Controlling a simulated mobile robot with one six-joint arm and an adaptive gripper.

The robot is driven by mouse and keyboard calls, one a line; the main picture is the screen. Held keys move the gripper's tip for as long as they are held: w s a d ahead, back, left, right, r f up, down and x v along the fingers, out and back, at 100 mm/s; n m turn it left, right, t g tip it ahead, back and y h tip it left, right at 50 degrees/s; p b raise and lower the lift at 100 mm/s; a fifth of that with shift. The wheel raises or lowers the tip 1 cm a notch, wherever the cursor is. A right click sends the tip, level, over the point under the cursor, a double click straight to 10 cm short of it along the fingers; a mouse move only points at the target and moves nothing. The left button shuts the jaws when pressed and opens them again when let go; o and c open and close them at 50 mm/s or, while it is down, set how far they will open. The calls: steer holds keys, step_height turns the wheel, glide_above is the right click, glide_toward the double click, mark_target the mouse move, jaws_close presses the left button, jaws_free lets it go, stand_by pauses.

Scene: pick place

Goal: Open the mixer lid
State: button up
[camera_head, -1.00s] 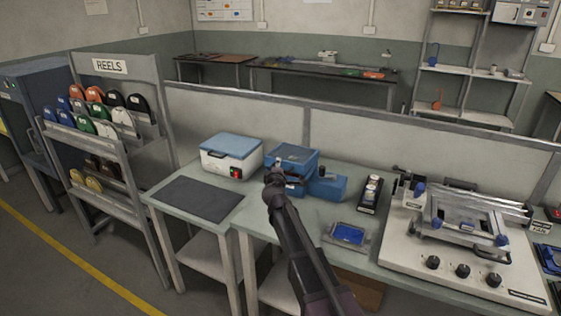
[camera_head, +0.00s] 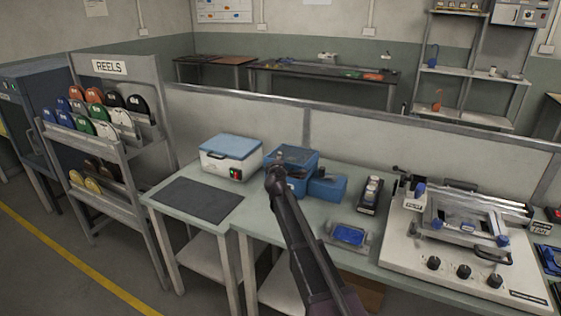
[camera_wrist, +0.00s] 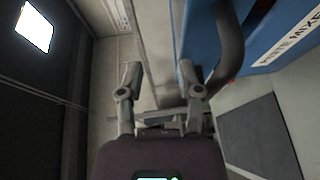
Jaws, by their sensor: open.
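The mixer is a blue box (camera_head: 303,161) at the back of the bench, partly hidden by my gripper (camera_head: 275,167) in the head view. In the wrist view the blue mixer (camera_wrist: 194,32) fills the upper right, with a dark curved handle (camera_wrist: 232,50) and a white label that partly reads "STE MIXE". My gripper (camera_wrist: 160,78) is open, with nothing between its two fingers. The right finger is close beside the blue side and handle; whether it touches cannot be told. The lid looks closed, though the arm covers part of it.
A white box with a blue lid (camera_head: 231,157) stands left of the mixer, behind a dark mat (camera_head: 196,199). A rack of cups (camera_head: 370,194), a blue tray (camera_head: 348,235) and a large printer (camera_head: 400,248) stand to the right. A low partition (camera_head: 240,110) runs behind.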

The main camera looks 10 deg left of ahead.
jaws_close()
steer(key=shift+o, duration=1.5)
jaws_free()
steer(key=shift+s, duration=0.3)
